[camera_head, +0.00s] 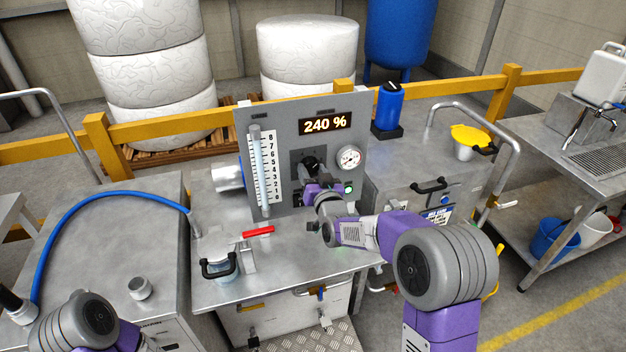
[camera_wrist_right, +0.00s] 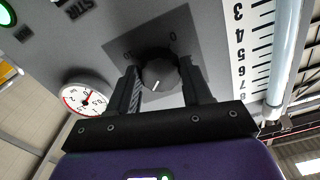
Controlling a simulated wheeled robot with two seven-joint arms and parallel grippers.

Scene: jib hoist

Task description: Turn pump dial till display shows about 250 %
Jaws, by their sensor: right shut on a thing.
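The display (camera_head: 322,124) on the grey panel reads 240 %. The black pump dial (camera_head: 313,166) is below it, between the scale and the gauge, partly hidden by my right gripper. In the right wrist view the dial (camera_wrist_right: 160,74) has a white pointer line and sits between the two fingers of my right gripper (camera_wrist_right: 166,88), which is shut on it. My right gripper (camera_head: 318,184) reaches the panel from the front right in the head view. My left arm shows at the lower left; its gripper is not in view.
A vertical scale with a clear tube (camera_head: 263,170) stands left of the dial. A round gauge (camera_head: 349,158) is to its right. A red-handled valve (camera_head: 258,231) and a blue hose (camera_head: 105,195) are on the left.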

